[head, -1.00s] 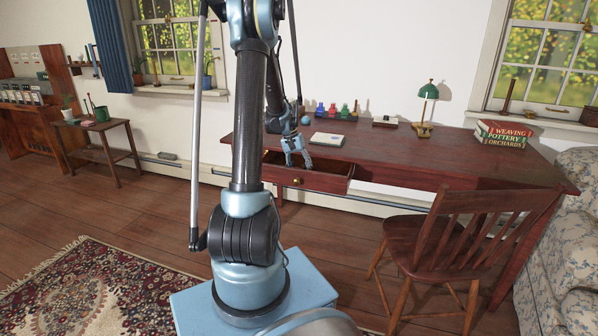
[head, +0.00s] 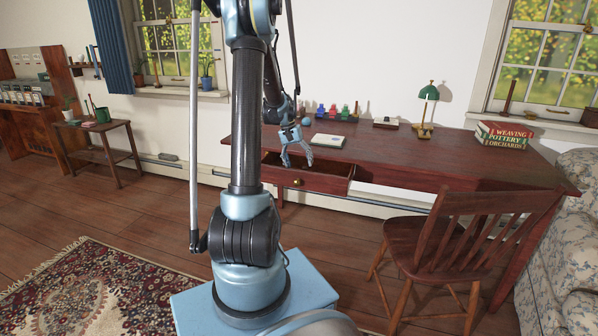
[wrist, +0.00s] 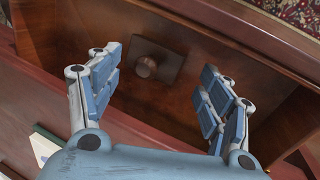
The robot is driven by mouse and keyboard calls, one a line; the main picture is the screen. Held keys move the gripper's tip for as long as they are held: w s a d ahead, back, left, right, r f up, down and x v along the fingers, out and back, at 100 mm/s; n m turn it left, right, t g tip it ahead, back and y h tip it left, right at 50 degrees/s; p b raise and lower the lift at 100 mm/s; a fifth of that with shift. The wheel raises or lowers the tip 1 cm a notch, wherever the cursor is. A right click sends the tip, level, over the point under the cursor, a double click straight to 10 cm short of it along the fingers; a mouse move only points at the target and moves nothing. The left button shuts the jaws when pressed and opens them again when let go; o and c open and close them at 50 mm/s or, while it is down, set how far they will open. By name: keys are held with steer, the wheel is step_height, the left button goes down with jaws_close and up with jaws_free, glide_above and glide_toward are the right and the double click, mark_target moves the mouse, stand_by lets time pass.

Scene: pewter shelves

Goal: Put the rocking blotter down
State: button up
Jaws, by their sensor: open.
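The rocking blotter, a dark wooden block with a round knob (wrist: 146,67), rests on the floor of the open drawer (wrist: 245,35) in the wrist view. My gripper (wrist: 155,92) is open above the drawer. Its two blue-padded fingers are spread to either side of the knob in the picture, apart from it, with nothing between them. In the head view my gripper (head: 298,161) hangs over the pulled-out drawer (head: 325,185) of the desk. The blotter cannot be made out there, hidden by the drawer front.
The desk top (head: 385,153) carries a pale notepad (head: 327,140), several coloured bottles, a green lamp (head: 427,105) and a stack of books (head: 504,134). A wooden chair (head: 460,240) stands before the desk at the right. The desk top between notepad and books is largely clear.

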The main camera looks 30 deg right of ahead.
steer(key=v, duration=0.8)
steer(key=s+a+r+n+t, duration=0.1)
steer(key=s+a+r, duration=0.15)
steer(key=a, duration=0.45)
steer(key=s+a+r+n+t, duration=0.1)
steer(key=s+a+n, duration=0.1)
steer(key=s+a, duration=0.35)
steer(key=s+a+r+n, duration=0.1)
steer(key=s+a+r, duration=0.1)
steer(key=a, duration=0.7)
steer(key=s+a+f+n+t+y, duration=0.1)
steer(key=s+a+f+n, duration=0.1)
steer(key=s+a+f, duration=0.3)
steer(key=s+a+f+n+t+y, duration=0.1)
steer(key=s+a+f, duration=0.4)
steer(key=s+a, duration=0.6)
steer(key=shift+s+n+t, duration=0.3)
steer(key=shift+s+n, duration=0.05)
steer(key=shift+n, duration=0.55)
